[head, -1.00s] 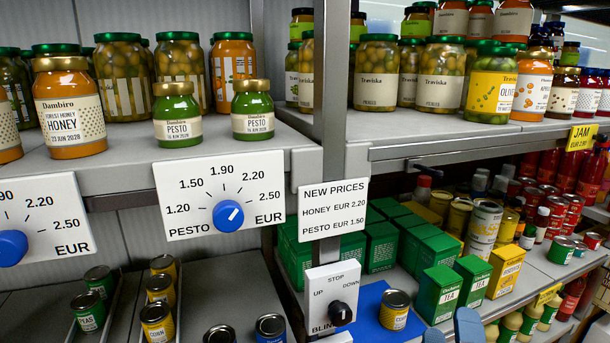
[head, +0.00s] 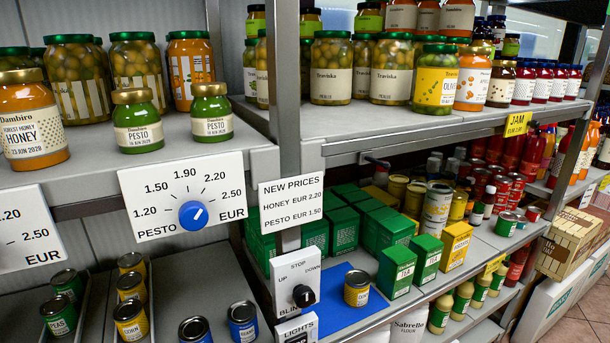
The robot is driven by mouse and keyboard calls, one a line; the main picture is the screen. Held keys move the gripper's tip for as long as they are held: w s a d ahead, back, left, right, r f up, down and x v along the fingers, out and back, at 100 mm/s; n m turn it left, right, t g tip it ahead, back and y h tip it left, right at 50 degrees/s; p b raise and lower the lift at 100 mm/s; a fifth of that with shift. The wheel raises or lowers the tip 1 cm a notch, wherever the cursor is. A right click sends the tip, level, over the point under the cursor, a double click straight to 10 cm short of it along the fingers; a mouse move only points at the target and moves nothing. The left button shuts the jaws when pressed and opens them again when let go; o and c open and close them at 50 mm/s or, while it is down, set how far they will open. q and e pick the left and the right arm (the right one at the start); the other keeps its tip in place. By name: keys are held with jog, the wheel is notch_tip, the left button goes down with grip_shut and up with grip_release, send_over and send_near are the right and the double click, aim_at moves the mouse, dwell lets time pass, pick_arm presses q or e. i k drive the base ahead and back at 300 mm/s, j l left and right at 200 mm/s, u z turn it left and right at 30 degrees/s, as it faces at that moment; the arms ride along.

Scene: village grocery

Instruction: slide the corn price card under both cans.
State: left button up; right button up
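A yellow-banded can (head: 357,288) stands upright on a blue mat (head: 328,322) on the lower shelf. Several more yellow-banded cans, the front one (head: 131,320) labelled corn, stand in a row in a lane at the lower left. Green peas cans (head: 57,315) stand in the lane beside them. I cannot make out a corn price card. Neither of my grippers is in view.
A switch box (head: 295,285) stands left of the blue mat, with a lights panel below it. Green tea boxes (head: 397,270) stand right of the mat. A pesto dial panel (head: 187,203) and a new prices sign (head: 290,205) hang above. Yellow price cards, one for jam (head: 517,124), sit on shelf edges.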

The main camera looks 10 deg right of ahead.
aim_at(496, 264)
jog(key=z, duration=1.4)
